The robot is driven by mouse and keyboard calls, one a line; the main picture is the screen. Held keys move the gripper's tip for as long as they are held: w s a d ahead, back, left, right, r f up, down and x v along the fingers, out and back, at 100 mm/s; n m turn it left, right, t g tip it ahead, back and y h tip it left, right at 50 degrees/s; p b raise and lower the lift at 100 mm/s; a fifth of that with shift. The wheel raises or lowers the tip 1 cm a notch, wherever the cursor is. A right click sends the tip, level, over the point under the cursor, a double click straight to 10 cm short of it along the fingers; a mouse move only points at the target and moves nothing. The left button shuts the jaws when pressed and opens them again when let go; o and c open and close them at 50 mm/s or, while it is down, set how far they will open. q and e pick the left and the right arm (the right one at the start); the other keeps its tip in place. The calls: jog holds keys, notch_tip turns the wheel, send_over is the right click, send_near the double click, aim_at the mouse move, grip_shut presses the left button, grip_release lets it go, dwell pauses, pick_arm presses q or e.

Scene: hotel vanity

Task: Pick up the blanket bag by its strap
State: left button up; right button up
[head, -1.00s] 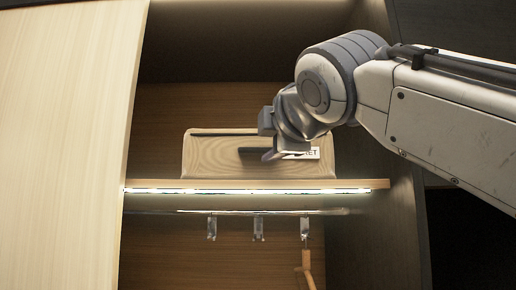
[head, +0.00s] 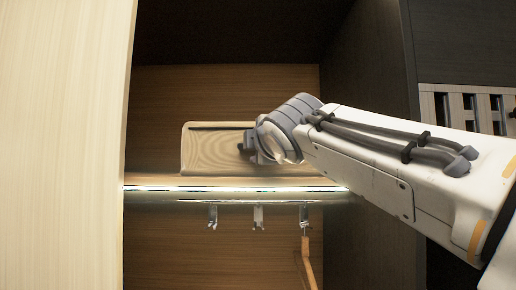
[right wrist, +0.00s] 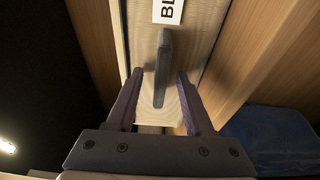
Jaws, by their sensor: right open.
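The blanket bag (head: 210,152) is a tan, wood-grained, box-like thing standing on the lit shelf (head: 150,183) in the head view. It also shows in the right wrist view (right wrist: 208,22), with a white label (right wrist: 168,11) starting "BL". Its dark strap (right wrist: 163,62) stands out from its face below the label. My right gripper (right wrist: 159,82) is open, with one finger on each side of the strap's lower part and gaps on both sides. In the head view my right gripper (head: 250,147) is in front of the bag and my arm hides the bag's right part. My left gripper is not in view.
A rail with several metal clips (head: 258,217) and a wooden hanger (head: 306,262) is under the shelf. The dark cabinet side wall (head: 370,110) is close on the right. A pale panel (head: 60,140) stands on the left. A blue thing (right wrist: 275,140) lies lower right in the wrist view.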

grip_shut()
dwell(1.3)
jog(key=shift+r, duration=0.15)
